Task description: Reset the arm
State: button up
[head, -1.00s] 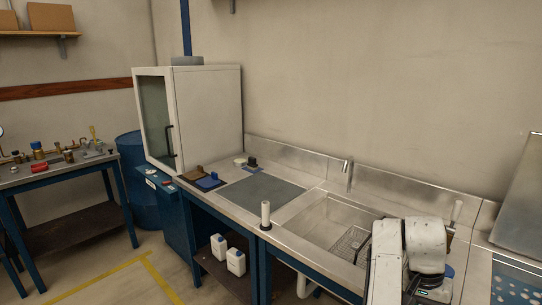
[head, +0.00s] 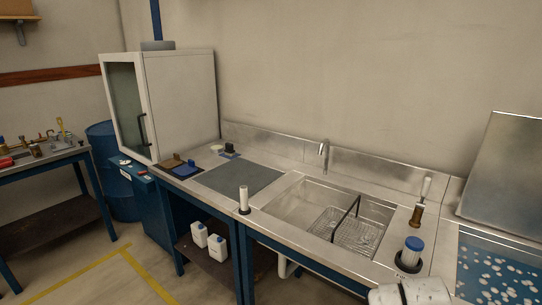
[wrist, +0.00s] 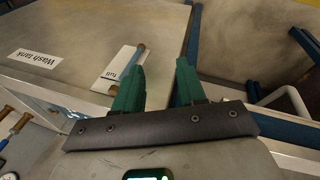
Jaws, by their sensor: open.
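My gripper (wrist: 158,88) shows in the wrist view with its two green fingers apart and nothing between them. Beyond the fingers is a pale panel (wrist: 90,40) labelled "Wash tank", with a brown-and-blue handle or lever on a white plate marked "full" (wrist: 120,70). I cannot tell how far the fingertips are from that panel. In the head view only a white part of my arm (head: 412,292) shows at the bottom right edge, and the gripper itself is out of that view.
A steel bench holds a sink with a wire basket (head: 345,230), a faucet (head: 324,152), a blue-capped cylinder (head: 411,252) and a brush (head: 420,205). A bubbling tank (head: 495,275) with a raised lid (head: 510,170) is at right. A white cabinet (head: 182,95) stands at left.

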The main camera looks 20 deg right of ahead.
jog(key=s+a+f+n+y, duration=0.1)
jog(key=s+a+f+n, duration=0.1)
jog(key=s+a, duration=0.5)
jog(key=s+a+f+n+t+y, duration=0.1)
jog(key=s+a+f+n+y, duration=0.1)
jog(key=s+a, duration=0.5)
jog(key=s+f+n, duration=0.1)
jog(key=s+n, duration=0.1)
jog(key=s, duration=0.1)
jog(key=shift+f+t, duration=0.25)
jog(key=shift+t, duration=0.05)
